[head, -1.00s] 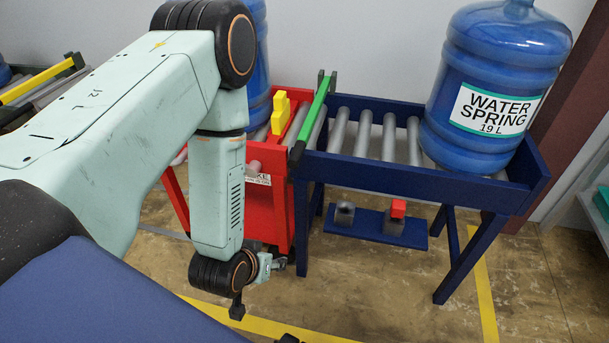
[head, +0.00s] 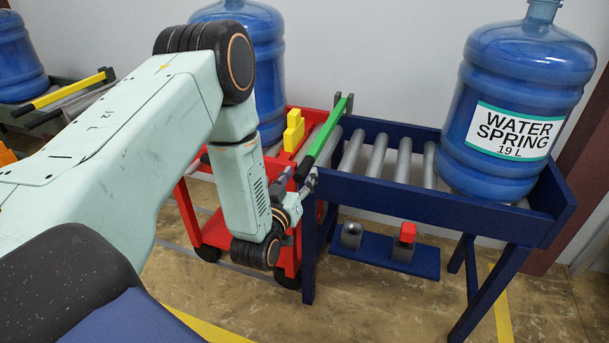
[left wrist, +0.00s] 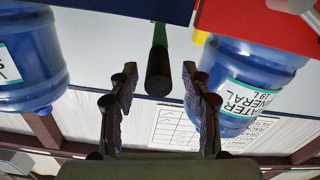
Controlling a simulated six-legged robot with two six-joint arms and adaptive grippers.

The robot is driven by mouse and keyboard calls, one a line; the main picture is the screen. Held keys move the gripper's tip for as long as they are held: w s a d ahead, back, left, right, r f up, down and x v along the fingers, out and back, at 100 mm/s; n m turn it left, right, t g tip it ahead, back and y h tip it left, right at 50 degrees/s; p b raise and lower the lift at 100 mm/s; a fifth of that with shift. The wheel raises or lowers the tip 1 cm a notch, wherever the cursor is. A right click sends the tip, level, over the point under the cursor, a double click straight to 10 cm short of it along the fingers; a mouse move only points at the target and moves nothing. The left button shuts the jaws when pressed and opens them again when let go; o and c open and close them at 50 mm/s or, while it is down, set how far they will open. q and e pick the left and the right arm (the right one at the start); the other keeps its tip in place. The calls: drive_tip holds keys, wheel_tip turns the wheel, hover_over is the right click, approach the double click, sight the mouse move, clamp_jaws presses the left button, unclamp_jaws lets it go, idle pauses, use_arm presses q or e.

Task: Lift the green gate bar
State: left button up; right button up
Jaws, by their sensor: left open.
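The green gate bar (head: 327,130) lies across the near end of the blue roller conveyor (head: 400,177), beside the red cart (head: 212,232). Its black near end (head: 304,167) points toward me. My left gripper (head: 298,180) is open at that black end. In the left wrist view the bar's black end (left wrist: 158,70) stands between the two spread fingertips of the left gripper (left wrist: 159,78), with a gap on each side. The green part (left wrist: 159,33) runs away behind it. My right gripper is not in view.
A large blue water jug (head: 515,100) stands on the conveyor rollers. Another blue jug (head: 268,60) stands on the red cart, near a yellow block (head: 294,130). A low blue shelf (head: 350,262) holds a red-topped block (head: 407,233). Bare rollers lie right of the bar.

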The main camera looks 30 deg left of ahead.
use_arm(q)
drive_tip(key=shift+b+x, duration=0.3)
drive_tip(key=shift+x, duration=1)
drive_tip(key=shift+c, duration=0.3)
drive_tip(key=shift+d, duration=0.1)
clamp_jaws()
